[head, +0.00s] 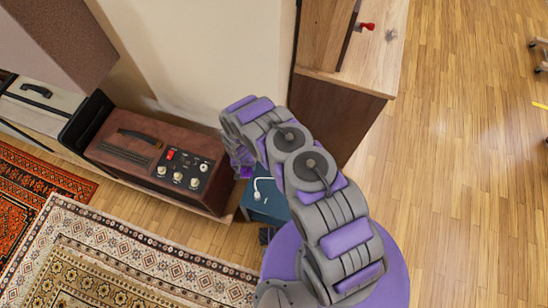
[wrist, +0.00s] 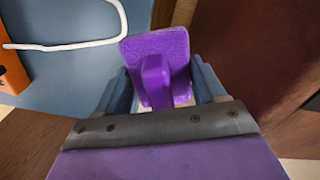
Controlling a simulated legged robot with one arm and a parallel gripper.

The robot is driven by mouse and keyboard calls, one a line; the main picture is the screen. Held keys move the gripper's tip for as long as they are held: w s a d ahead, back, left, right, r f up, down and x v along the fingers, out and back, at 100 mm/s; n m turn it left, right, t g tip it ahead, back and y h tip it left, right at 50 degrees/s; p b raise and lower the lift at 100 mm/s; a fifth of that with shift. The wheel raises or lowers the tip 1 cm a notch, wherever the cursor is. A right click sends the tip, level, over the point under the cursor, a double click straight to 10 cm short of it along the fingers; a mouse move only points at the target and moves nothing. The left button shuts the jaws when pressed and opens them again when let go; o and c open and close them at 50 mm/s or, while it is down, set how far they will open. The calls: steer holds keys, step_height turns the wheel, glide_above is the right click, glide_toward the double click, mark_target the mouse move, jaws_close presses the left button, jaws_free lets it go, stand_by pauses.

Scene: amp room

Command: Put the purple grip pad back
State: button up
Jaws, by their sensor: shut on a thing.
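The purple grip pad (wrist: 158,47) shows in the wrist view as a textured square plate with a raised block facing my camera. My gripper (wrist: 162,85) is shut on it, with one blue-grey finger on each side of the block. I cannot tell the pad from my own purple parts there. A blue box (head: 262,201) with a white cable stands just right of the arm's end. Its blue surface (wrist: 75,70) lies left of the pad in the wrist view.
A brown amplifier (head: 150,158) with knobs and a red switch is left of the arm. A wooden cabinet (head: 345,110) stands close on the right. In the wrist view an orange part (wrist: 12,70) and white cable (wrist: 75,45) are at left. Open floor (head: 470,190) lies right.

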steer(key=w+d+b, duration=0.1)
steer(key=w+d, duration=0.1)
steer(key=d, duration=0.2)
steer(key=w+d+f+b, duration=0.1)
steer(key=w+d, duration=0.1)
steer(key=d, duration=0.3)
steer(key=w+d, duration=0.3)
steer(key=d, duration=0.1)
steer(key=shift+d+f+b, duration=0.15)
steer(key=shift+f+b, duration=0.05)
steer(key=shift+b, duration=0.2)
steer(key=shift+w+d+f, duration=0.1)
steer(key=shift+d+f, duration=0.05)
steer(key=shift+d, duration=0.15)
step_height(320, 180, down, 3)
steer(key=shift+f+b, duration=0.2)
steer(key=shift+b, duration=0.7)
steer(key=shift+r, duration=0.15)
steer(key=o, duration=1.2)
step_height(320, 180, up, 12)
steer(key=p, duration=0.4)
steer(key=shift+a, duration=0.15)
